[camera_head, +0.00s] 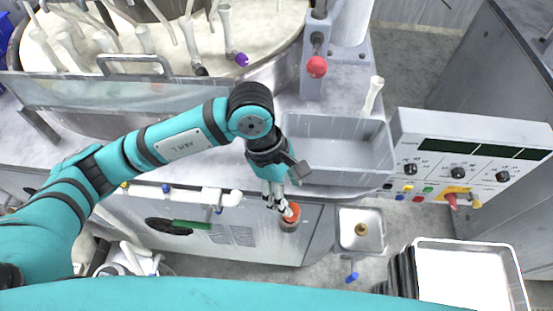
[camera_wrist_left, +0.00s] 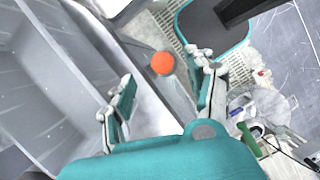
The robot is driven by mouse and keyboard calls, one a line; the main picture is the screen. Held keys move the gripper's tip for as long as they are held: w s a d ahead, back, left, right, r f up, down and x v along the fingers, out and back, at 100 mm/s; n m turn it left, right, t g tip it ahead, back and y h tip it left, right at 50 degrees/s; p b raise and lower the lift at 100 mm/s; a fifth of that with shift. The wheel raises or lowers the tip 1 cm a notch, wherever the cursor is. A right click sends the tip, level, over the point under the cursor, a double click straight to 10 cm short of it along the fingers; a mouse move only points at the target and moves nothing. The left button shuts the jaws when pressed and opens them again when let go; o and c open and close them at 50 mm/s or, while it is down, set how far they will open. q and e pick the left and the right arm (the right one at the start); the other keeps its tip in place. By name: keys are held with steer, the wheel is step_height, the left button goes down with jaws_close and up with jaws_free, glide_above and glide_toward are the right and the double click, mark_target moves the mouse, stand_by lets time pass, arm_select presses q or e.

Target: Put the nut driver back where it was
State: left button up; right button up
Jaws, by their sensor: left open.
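An orange round top (camera_head: 291,211), which looks like the end of the nut driver's handle, sits over a grey cylinder at the front edge of the bench. Whether it is the nut driver is not certain, and its lower part is hidden. My left gripper (camera_head: 279,205) is right beside it in the head view, fingers pointing down. In the left wrist view the orange top (camera_wrist_left: 162,63) shows between the two spread fingers of the left gripper (camera_wrist_left: 167,88), slightly beyond their tips. Contact cannot be told. My right gripper is not in view.
A grey basin (camera_head: 335,150) lies behind the gripper. A control panel (camera_head: 460,160) stands right. A small tray (camera_head: 361,242) with a brass piece and a larger white-lined tray (camera_head: 470,275) lie front right. A round platen machine (camera_head: 150,50) fills the back left.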

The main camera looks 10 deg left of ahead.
arm_select(q)
steer(key=b+v, duration=0.2)
steer(key=v, duration=0.8)
steer(key=shift+r, duration=0.1)
